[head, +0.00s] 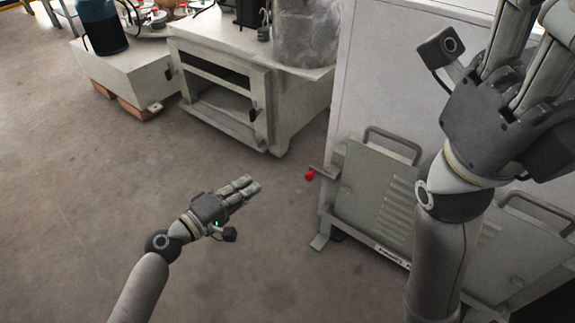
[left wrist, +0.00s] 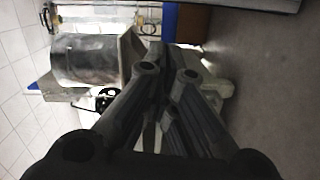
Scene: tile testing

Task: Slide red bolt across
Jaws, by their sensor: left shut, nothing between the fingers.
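A small red bolt end (head: 309,175) shows in the head view. It sits at the left end of a short bar beside the grey louvred panel (head: 372,195) of a tall cabinet. My left gripper (head: 250,187) is shut and empty. In the head view it is to the left of the red bolt, with a gap of floor between them. In the left wrist view its fingers (left wrist: 168,95) are bunched together, and I cannot make out the bolt there. My right gripper (head: 540,40) is large at the upper right, its fingers running towards the top edge; the fingertips are not clear.
A grey low cabinet (head: 230,45) with an open compartment stands at the back, with a metal drum (head: 305,35) on it. A pale box (head: 125,80) is farther left. Handles (head: 395,140) stick out from the panel. The floor (head: 80,200) at left is clear.

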